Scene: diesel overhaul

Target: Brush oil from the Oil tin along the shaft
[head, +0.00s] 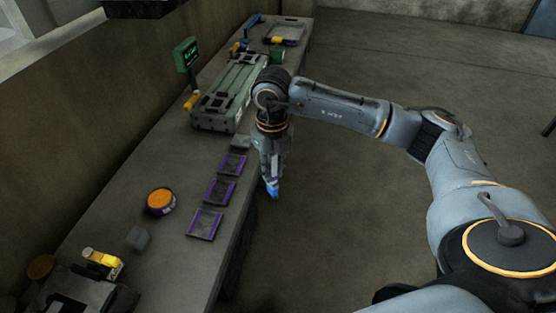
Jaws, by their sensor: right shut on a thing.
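A round tin with an orange top (160,199), which looks like the Oil tin, stands on the bench at the left. My right gripper (271,180) points down just past the bench's right edge, to the right of the purple-sided trays. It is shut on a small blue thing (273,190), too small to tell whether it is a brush. It is apart from the tin. I cannot make out the shaft clearly; a long green engine block (228,94) lies on the far part of the bench. My left gripper is not in view.
Several purple-edged trays (205,224) line the right side of the bench (180,262). A green display (186,54) stands by the wall. The floor (345,200) right of the bench is clear.

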